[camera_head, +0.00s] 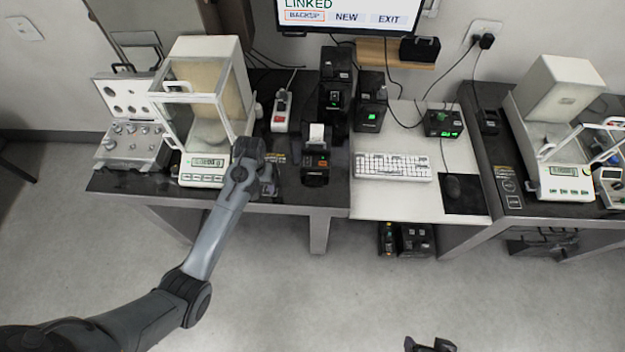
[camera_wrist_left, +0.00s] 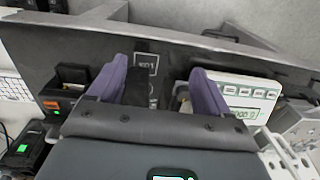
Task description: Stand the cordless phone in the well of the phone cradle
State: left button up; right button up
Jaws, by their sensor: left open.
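My left gripper (camera_head: 264,184) is over the front of the left dark table, between the left balance and the small printer. In the left wrist view its two purple fingers (camera_wrist_left: 166,88) are apart. A narrow dark shape (camera_wrist_left: 136,86) shows between them, close to the left finger; I cannot tell whether it is the cordless phone or whether it touches the finger. A small black holder (camera_head: 489,121) on the right table could be the phone cradle, but its well is too small to make out. My right gripper (camera_head: 429,345) is low at the bottom edge, fingers apart, away from the tables.
The left balance (camera_head: 203,162) stands left of my left gripper, with a weight case (camera_head: 131,142) beyond it. The printer (camera_head: 315,165) is close on the right. A power strip (camera_head: 282,110) lies behind.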

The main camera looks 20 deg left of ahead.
pick_arm(q)
jog(key=shift+t, duration=0.8)
jog(key=w+r, duration=0.6)
jog(key=w, duration=0.1)
jog(key=shift+w+r+b, duration=0.2)
jog(key=shift+w+b, duration=0.05)
jog(key=shift+b, duration=0.05)
jog(key=f, duration=0.4)
jog(key=shift+w+a+f, duration=0.15)
jog(key=shift+w, duration=0.15)
jog(key=f, duration=0.5)
jog(key=shift+w+a+f, duration=0.15)
jog(key=shift+w+a, duration=0.1)
jog(key=shift+a, duration=0.05)
jog(key=shift+c, duration=0.2)
grip_shut()
